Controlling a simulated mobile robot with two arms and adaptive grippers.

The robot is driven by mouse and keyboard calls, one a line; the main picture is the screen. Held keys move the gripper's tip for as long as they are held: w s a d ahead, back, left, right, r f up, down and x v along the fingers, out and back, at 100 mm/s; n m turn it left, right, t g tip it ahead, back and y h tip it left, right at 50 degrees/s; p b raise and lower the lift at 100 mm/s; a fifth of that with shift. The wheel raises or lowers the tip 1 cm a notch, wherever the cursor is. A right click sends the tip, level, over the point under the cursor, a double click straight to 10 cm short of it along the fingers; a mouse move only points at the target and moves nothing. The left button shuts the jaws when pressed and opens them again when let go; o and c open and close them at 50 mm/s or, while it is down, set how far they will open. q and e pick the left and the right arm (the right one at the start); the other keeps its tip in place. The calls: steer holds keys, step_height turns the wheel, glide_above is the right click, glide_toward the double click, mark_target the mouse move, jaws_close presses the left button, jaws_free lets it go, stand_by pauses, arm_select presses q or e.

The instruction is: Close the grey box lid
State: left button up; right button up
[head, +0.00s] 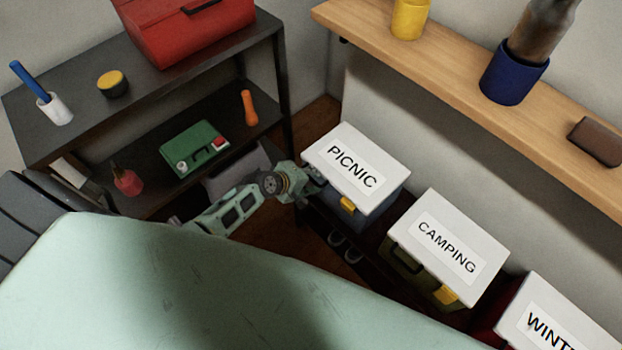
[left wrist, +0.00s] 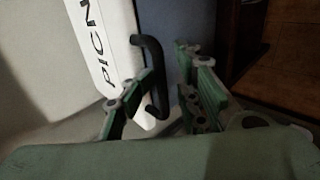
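The picnic box (head: 372,213) has a blue-grey body and a white lid (head: 360,150) labelled PICNIC. Its lid lies flat on it and looks shut. In the left wrist view the white lid (left wrist: 113,62) and a black side handle (left wrist: 152,60) show close up. My left gripper (head: 312,180) is at the box's left side. In the left wrist view my left gripper (left wrist: 165,95) is open, with green fingers either side of the handle; I cannot tell whether they touch it. A grey panel-like thing (head: 240,168) is partly hidden behind my left arm. My right gripper is not in view.
The camping box (head: 440,248) and the winter box (head: 560,315) stand in a row to the right. A dark shelf (head: 75,120) at left holds a red box (head: 190,30) and a green case (head: 190,145). A wooden shelf (head: 450,75) runs above the boxes.

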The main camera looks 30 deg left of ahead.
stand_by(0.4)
arm_select(q)
steer(key=shift+p+v, duration=0.7)
steer(key=shift+v, duration=0.1)
steer(key=p+v, duration=0.5)
steer(key=v, duration=0.2)
steer(key=shift+s+r, duration=0.15)
